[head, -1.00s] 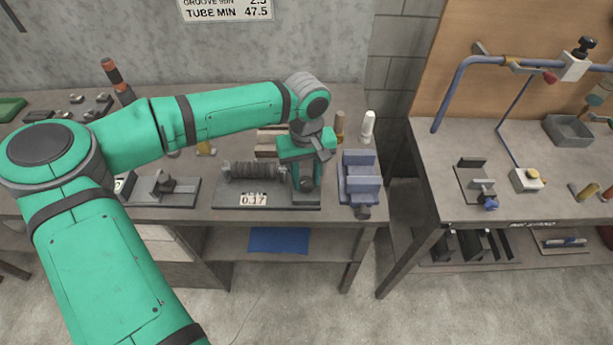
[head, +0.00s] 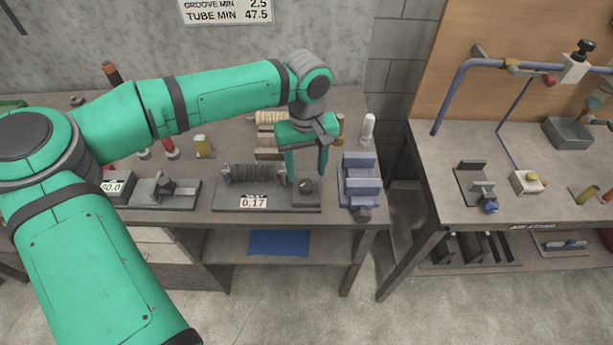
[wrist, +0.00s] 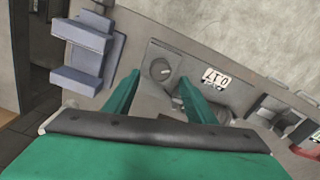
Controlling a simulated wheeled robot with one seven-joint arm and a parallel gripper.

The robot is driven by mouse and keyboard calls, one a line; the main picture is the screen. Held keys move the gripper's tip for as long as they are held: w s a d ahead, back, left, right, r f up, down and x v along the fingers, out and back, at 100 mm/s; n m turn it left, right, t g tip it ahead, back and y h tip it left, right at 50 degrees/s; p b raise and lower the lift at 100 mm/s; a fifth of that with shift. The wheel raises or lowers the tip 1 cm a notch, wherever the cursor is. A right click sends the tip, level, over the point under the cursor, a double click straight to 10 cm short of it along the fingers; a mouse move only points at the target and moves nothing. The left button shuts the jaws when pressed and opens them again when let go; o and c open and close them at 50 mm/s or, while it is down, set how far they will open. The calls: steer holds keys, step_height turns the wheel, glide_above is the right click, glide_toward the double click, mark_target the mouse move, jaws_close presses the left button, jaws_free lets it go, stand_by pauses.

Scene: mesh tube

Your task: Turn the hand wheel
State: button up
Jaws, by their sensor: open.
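The hand wheel (head: 306,186) is a small dark round knob at the right end of a grey device on the left bench. A ribbed dark cylinder (head: 253,173) lies along the device, and its display (head: 254,202) reads 0.17. My gripper (head: 306,174) is open and empty above the wheel, pointing down, with a finger toward each side of it. In the wrist view the wheel (wrist: 160,69) shows between and just beyond the fingertips, apart from them. The display (wrist: 216,78) shows upside down to the right there.
A blue vise-like block (head: 360,182) stands close to the right of the device. A grey fixture (head: 160,190) stands to the left. A white bottle (head: 367,130) and a spool (head: 270,118) stand behind. A gap separates this bench from the right one.

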mark_target(306, 183)
step_height(306, 183, up, 6)
steer(key=shift+f, duration=0.1)
stand_by(0.9)
